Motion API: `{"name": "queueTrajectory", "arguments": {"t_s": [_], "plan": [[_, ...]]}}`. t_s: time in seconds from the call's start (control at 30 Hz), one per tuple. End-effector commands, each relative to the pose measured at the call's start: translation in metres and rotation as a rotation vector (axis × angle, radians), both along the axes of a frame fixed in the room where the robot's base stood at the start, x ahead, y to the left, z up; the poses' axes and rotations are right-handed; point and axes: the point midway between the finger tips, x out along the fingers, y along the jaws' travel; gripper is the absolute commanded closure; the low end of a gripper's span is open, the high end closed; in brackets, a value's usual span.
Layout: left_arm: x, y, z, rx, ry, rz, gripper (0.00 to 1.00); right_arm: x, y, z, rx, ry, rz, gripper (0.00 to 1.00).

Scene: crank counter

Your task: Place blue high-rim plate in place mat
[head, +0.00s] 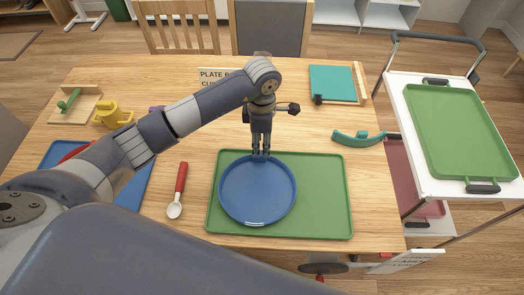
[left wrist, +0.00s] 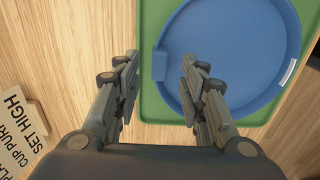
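The blue high-rim plate (head: 257,190) is over the left half of the green place mat (head: 325,200), which has a raised edge. It looks level; whether it rests fully on the mat I cannot tell. My left gripper (head: 260,154) points down at the plate's far rim. In the left wrist view my left gripper (left wrist: 160,62) has its fingers apart, with a blue rim tab of the plate (left wrist: 235,55) between them and gaps on both sides. The green mat (left wrist: 150,104) shows under the plate. My right gripper is not in view.
A red-handled spoon (head: 178,190) lies left of the mat. A blue mat (head: 135,190) is partly behind my arm. A cart with a green tray (head: 460,130) stands right.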

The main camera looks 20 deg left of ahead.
Motion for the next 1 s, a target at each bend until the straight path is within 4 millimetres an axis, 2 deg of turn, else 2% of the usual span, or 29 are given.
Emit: {"name": "queueTrajectory", "arguments": {"t_s": [0.2, 0.4, 1.0], "plan": [[0.001, 0.0, 0.042, 0.001, -0.004, -0.001, 0.62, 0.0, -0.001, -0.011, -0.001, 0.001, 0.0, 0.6], [0.0, 0.0, 0.062, 0.0, 0.0, 0.0, 0.62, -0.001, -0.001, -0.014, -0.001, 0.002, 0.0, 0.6], [0.0, 0.0, 0.065, 0.0, 0.001, 0.0, 0.62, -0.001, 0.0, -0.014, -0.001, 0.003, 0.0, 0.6]]}}
